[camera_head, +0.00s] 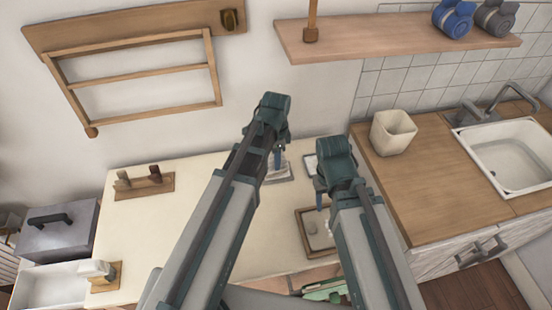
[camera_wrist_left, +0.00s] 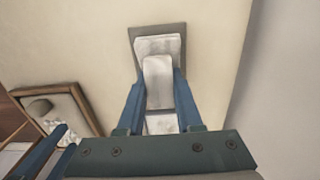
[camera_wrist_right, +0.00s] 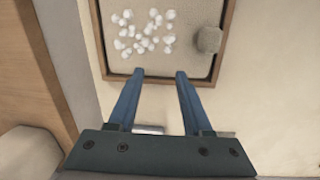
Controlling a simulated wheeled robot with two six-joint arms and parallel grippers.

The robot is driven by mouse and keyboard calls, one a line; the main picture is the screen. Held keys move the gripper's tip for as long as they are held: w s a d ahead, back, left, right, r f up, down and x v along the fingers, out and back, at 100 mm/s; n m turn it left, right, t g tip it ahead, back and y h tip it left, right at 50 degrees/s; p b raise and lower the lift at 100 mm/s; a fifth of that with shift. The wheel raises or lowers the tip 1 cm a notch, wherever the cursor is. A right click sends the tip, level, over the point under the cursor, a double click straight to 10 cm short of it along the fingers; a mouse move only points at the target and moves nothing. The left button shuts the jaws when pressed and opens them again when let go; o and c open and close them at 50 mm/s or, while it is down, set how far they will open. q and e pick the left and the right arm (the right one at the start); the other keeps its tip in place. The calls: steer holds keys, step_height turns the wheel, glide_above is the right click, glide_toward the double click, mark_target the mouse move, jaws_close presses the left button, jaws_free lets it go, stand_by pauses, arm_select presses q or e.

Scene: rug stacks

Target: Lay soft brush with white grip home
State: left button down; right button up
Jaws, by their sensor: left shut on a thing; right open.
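In the left wrist view my left gripper (camera_wrist_left: 159,85) is shut on a pale white grip (camera_wrist_left: 158,82), which I take to be the brush's. Wider whitish parts show beyond and below the grip, over a grey rectangular base (camera_wrist_left: 143,35). I cannot tell whether the brush touches that base, and no bristles are clear. In the head view my left gripper (camera_head: 278,160) is over the cream worktop, with the grey base (camera_head: 283,179) just below it. My right gripper (camera_head: 320,196) is open and empty near a wood-rimmed tray (camera_head: 300,228); it also shows in the right wrist view (camera_wrist_right: 160,75).
The tray holds several white lumps (camera_wrist_right: 145,30) and a round grey-beige thing (camera_wrist_right: 208,40). A wooden peg stand (camera_head: 145,187), a lidded grey box (camera_head: 58,232) and a white bin (camera_head: 52,288) stand left. A cream cup (camera_head: 392,132) and sink (camera_head: 505,155) are right. The worktop's left-middle is clear.

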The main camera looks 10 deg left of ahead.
arm_select(q)
steer(key=shift+f, duration=0.2)
arm_select(e)
steer(key=shift+f, duration=0.25)
arm_select(q)
steer(key=c, duration=0.5)
jaws_free()
steer(key=shift+r, duration=0.15)
arm_select(e)
steer(key=shift+r, duration=0.15)
arm_select(q)
step_height(320, 180, up, 7)
steer(key=p, duration=0.7)
steer(key=shift+r, duration=0.15)
arm_select(e)
step_height(320, 180, up, 7)
steer(key=shift+r, duration=0.1)
arm_select(q)
steer(key=shift+s, duration=0.1)
